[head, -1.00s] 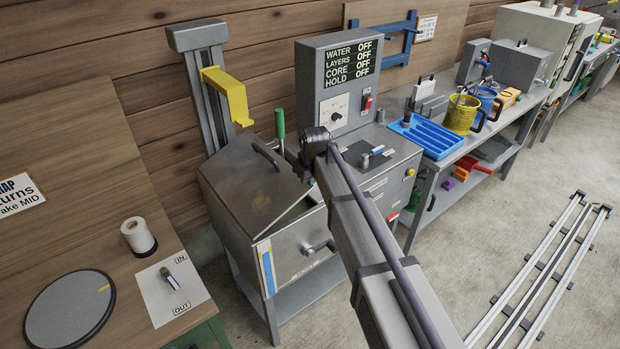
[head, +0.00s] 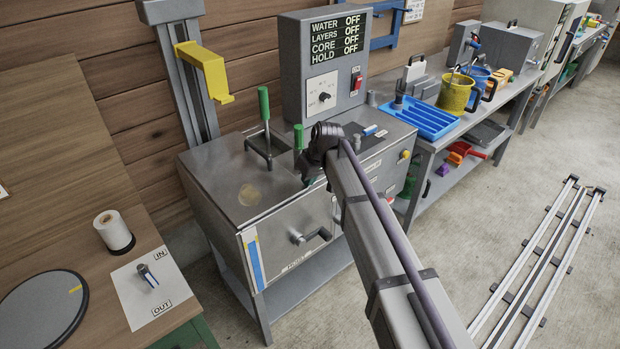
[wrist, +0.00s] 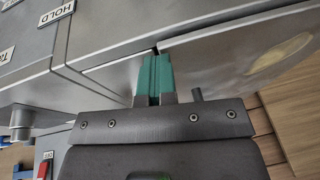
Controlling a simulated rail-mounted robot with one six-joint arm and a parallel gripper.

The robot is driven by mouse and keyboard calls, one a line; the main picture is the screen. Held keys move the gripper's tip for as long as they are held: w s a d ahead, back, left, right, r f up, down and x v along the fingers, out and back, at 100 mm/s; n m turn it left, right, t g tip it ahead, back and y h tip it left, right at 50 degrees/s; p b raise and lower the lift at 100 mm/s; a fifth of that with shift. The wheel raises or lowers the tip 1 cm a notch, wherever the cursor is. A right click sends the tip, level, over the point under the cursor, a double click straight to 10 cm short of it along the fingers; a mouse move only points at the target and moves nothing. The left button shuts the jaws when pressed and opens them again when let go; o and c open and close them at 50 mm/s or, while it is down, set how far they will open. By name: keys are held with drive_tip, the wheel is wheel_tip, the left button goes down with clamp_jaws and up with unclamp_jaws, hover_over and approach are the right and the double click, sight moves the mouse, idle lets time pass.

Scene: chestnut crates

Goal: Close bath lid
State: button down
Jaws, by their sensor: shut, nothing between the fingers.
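The bath (head: 290,240) is a grey steel box on legs, left of the control panel in the head view. Its lid (head: 215,180), with a round tan stain, lies flat across the top. A dark lid handle (head: 258,155) stands on it. I cannot tell whether a thin gap is left under the lid. The lid also shows at the right of the wrist view (wrist: 240,50). My gripper (wrist: 154,58), with teal fingers, is shut and empty at the lid's edge by the panel side. I cannot tell whether it touches.
The control box (head: 325,65), its displays reading OFF, stands behind my arm. A yellow bracket (head: 205,72) on a column overhangs the bath's back. A crank (head: 312,237) juts from the front. A blue tray (head: 420,118) lies right. Floor at right is mostly clear, except rails (head: 540,260).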

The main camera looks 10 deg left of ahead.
drive_tip(key=shift+s+a+r+p, duration=0.1)
drive_tip(key=shift+a+r+p, duration=0.05)
drive_tip(key=shift+r+p, duration=0.25)
drive_tip(key=w+p+v, duration=0.1)
drive_tip(key=p+v, duration=1.1)
drive_tip(key=v, duration=0.1)
drive_tip(key=shift+p, duration=0.35)
drive_tip(key=shift+w, duration=0.1)
drive_tip(key=s+d+m+h, duration=0.1)
drive_tip(key=s+d+m, duration=0.3)
drive_tip(key=s+d, duration=0.8)
drive_tip(key=s+d+m+g+h, duration=0.1)
drive_tip(key=s+d+m, duration=0.4)
drive_tip(key=s+d, duration=0.7)
drive_tip(key=d+f+h, duration=0.1)
drive_tip(key=d, duration=0.3)
drive_tip(key=shift+d+m, duration=0.15)
drive_tip(key=shift+m, duration=0.15)
